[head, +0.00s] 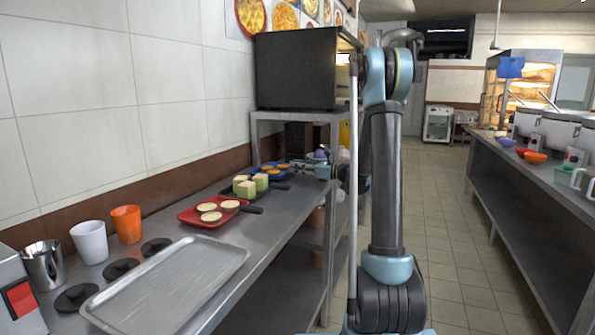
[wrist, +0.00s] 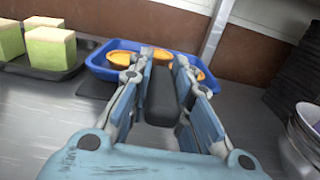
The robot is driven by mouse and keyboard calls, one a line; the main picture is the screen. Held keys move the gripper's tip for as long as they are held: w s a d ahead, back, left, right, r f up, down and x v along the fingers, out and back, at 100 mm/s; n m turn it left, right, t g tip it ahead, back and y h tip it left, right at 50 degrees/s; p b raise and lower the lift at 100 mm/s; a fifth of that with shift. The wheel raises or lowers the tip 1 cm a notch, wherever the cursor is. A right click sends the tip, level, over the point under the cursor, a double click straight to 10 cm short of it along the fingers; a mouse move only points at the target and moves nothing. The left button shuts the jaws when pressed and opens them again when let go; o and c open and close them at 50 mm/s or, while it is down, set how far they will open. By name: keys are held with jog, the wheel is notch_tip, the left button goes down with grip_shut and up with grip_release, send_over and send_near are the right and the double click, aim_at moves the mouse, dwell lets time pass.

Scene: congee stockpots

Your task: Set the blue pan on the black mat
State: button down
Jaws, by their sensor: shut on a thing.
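The blue pan (wrist: 103,66), with orange round pieces in it, is at the middle of the wrist view. It also shows at the far end of the counter in the head view (head: 262,169). My gripper (wrist: 161,68) is shut on the pan's dark handle, which points back between the fingers. A flat black patch, apparently the black mat (wrist: 91,88), lies at the pan's near left edge, partly hidden by the pan. I cannot tell whether the pan touches it or hangs just above it.
A black pan (wrist: 48,73) with green-and-yellow blocks stands left of the blue pan. A red pan (head: 188,215) and a metal tray (head: 165,285) lie nearer on the counter. Stacked bowls (wrist: 302,140) and a dark stack (wrist: 297,75) stand at right. The wall is close behind.

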jog(key=shift+f, duration=0.45)
jog(key=c, duration=1.5)
grip_release()
jog(key=shift+f, duration=0.1)
jog(key=shift+o, duration=0.2)
jog(key=shift+r, duration=0.55)
jog(key=v, duration=1.2)
jog(key=shift+f, duration=0.15)
jog(key=shift+s, duration=0.1)
